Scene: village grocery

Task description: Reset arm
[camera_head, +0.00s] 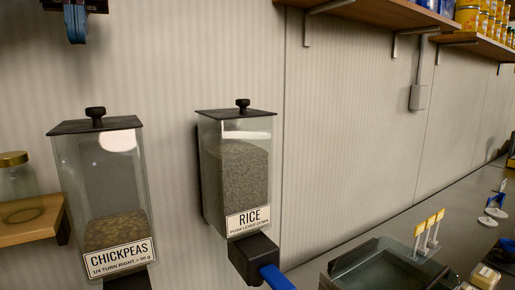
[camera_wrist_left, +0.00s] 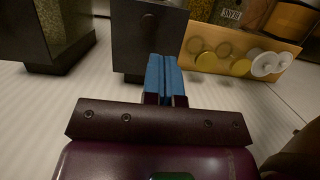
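My left gripper (camera_head: 76,30) hangs at the top left of the head view, above the chickpeas dispenser and apart from it. In the left wrist view its blue fingers (camera_wrist_left: 165,78) are together, with nothing seen between them. The clear chickpeas dispenser (camera_head: 115,195) has a dark lid and is partly filled. The rice dispenser (camera_head: 236,180) hangs to its right, fuller, with a blue lever (camera_head: 275,277) at its base. My right gripper is not in view.
A wooden shelf (camera_head: 30,228) with a gold-lidded jar (camera_head: 16,180) is at far left. Wall shelves (camera_head: 385,14) with tins run along the upper right. A glass-topped dark unit (camera_head: 385,265) and small items stand on the counter at lower right.

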